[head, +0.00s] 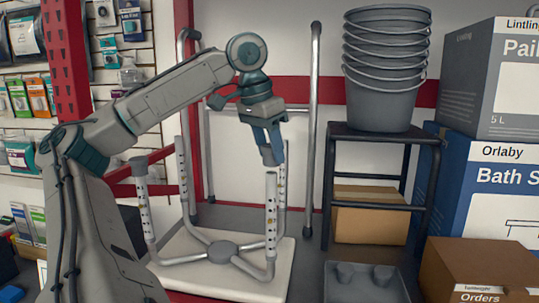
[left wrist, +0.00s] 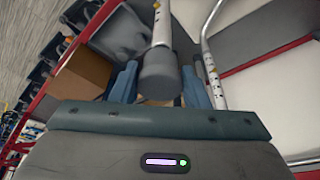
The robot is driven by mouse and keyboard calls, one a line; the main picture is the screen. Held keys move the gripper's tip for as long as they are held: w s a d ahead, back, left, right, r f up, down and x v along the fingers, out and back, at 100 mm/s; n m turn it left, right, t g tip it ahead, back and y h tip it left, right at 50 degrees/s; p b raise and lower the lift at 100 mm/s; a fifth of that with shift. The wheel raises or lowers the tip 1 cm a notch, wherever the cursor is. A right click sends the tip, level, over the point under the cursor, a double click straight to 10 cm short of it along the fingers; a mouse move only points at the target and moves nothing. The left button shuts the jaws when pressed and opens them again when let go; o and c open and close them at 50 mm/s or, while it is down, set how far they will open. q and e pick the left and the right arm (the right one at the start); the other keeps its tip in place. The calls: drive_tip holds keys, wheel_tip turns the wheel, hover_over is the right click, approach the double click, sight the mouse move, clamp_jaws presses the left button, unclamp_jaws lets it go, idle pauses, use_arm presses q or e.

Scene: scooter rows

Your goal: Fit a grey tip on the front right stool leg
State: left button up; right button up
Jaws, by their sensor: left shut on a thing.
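The white stool (head: 222,252) is upside down with its perforated legs pointing up. Its front right leg (head: 271,205) has a bare upper end. My left gripper (head: 272,150) is just above that leg, pointing down, shut on a grey tip (left wrist: 160,75). In the left wrist view the tip sits between the blue fingers, with the perforated leg (left wrist: 162,22) close beyond it. In the head view a small gap shows between gripper and leg top; exact alignment is unclear. The front left leg (head: 146,212) carries a grey tip (head: 138,166). My right gripper is out of view.
A dark tray (head: 366,293) with grey lumps lies right of the stool. Behind it stand a black step stand (head: 385,133) with stacked buckets (head: 382,100) and a cardboard box (head: 370,222). Boxes fill the right; an upright grey frame (head: 313,110) stands behind the stool.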

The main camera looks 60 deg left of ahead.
use_arm(q)
drive_tip(key=shift+w+a+f, duration=0.1)
drive_tip(key=shift+a+f, duration=0.1)
drive_tip(key=shift+f, duration=0.6)
drive_tip(key=shift+d+r, duration=0.1)
drive_tip(key=shift+d, duration=0.1)
drive_tip(key=shift+a+f+b, duration=0.1)
drive_tip(key=shift+f+b, duration=0.6)
drive_tip(key=o, duration=0.9)
drive_tip(key=shift+r, duration=0.1)
drive_tip(key=shift+o, duration=0.2)
drive_tip(key=shift+r+p, duration=0.55)
drive_tip(key=p+v, duration=0.2)
drive_tip(key=v, duration=1)
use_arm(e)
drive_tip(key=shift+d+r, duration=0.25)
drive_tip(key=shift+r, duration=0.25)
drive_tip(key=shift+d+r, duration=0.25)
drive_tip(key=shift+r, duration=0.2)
